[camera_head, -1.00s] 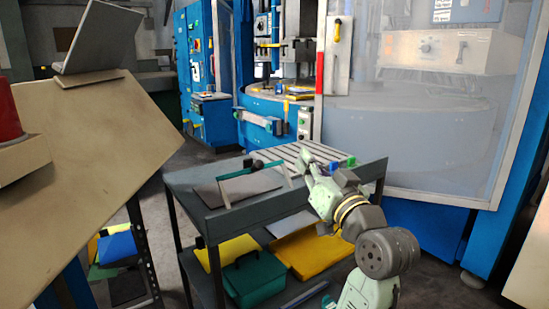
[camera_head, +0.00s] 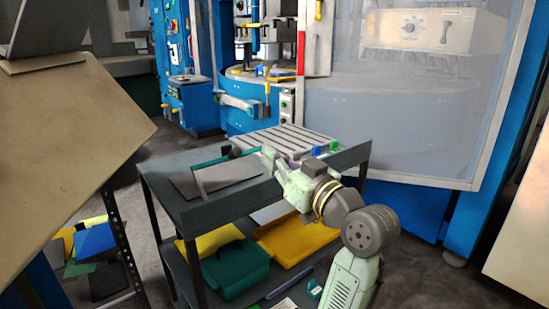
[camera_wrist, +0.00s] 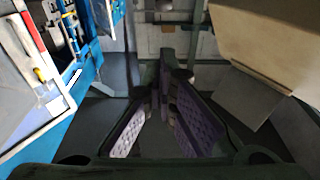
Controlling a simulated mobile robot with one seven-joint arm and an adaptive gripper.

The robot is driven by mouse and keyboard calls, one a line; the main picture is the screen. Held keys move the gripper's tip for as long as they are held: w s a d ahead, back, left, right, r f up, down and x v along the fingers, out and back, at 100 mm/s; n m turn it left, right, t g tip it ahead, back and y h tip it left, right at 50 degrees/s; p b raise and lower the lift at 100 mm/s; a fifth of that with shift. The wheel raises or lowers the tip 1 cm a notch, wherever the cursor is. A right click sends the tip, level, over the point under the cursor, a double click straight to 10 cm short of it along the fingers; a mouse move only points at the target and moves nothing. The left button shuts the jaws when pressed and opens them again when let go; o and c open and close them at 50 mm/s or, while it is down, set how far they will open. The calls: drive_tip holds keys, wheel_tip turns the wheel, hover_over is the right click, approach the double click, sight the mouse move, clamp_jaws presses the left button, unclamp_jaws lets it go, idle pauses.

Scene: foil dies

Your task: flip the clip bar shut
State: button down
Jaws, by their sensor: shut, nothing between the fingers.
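The teal clip bar (camera_head: 208,162) runs along the back of a flat grey sheet (camera_head: 217,178) on the dark cart top. A black knob (camera_head: 235,152) sits on the bar near its right part. A pale strip (camera_head: 198,183) lies across the sheet's left side. I cannot tell the bar's exact tilt. My gripper (camera_head: 268,155) is just right of the bar's right end, above the cart; whether it touches the bar is unclear. In the wrist view its fingers (camera_wrist: 163,85) converge, shut and empty. The bar cannot be made out there.
A slotted light plate (camera_head: 290,139) lies behind my gripper, with small green and blue blocks (camera_head: 326,148) at its right. Yellow trays and a green box (camera_head: 235,268) fill the lower shelf. A large beige panel (camera_head: 70,150) stands left; a glazed blue machine stands behind.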

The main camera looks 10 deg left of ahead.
drive_tip(key=x, duration=0.3)
drive_tip(key=f+p+x, duration=0.1)
drive_tip(key=x, duration=0.2)
drive_tip(key=f+p+x, duration=0.1)
drive_tip(key=x, duration=0.1)
drive_tip(key=shift+w+a, duration=0.3)
drive_tip(key=shift+a, duration=0.1)
drive_tip(key=shift+w+a+f, duration=0.2)
drive_tip(key=shift+a+f, duration=0.05)
drive_tip(key=shift+f, duration=0.1)
drive_tip(key=shift+w+r, duration=0.1)
drive_tip(key=shift+w, duration=0.05)
